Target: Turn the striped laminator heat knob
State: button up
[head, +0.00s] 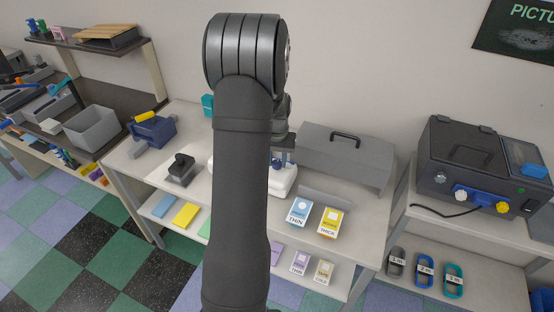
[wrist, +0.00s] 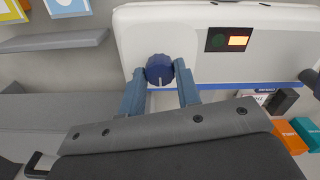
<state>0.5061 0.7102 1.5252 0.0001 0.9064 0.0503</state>
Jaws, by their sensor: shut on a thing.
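The white laminator (wrist: 215,50) fills the upper part of the wrist view, with a blue stripe along its edge. Its heat knob (wrist: 160,66) is dark blue and ribbed, with one pale line pointing toward the bottom of the picture. My gripper (wrist: 161,77) has its two blue fingers on either side of the knob, shut on it.
Blue and yellow cards, THIN (head: 298,212) and THICK (head: 331,222), stand at the bench's front. A black stapler-like device (head: 181,168) is to the left. A black machine (head: 478,165) stands on the right-hand table.

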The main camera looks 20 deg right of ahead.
jog(key=n, duration=0.5)
jog(key=shift+n, duration=0.3)
jog(key=n, duration=0.5)
jog(key=shift+n, duration=0.4)
jog(key=o, duration=1)
jog(key=shift+c, duration=0.2)
notch_tip(320, 180, up, 18)
jog(key=shift+f, duration=0.25)
jog(key=shift+f, duration=0.1)
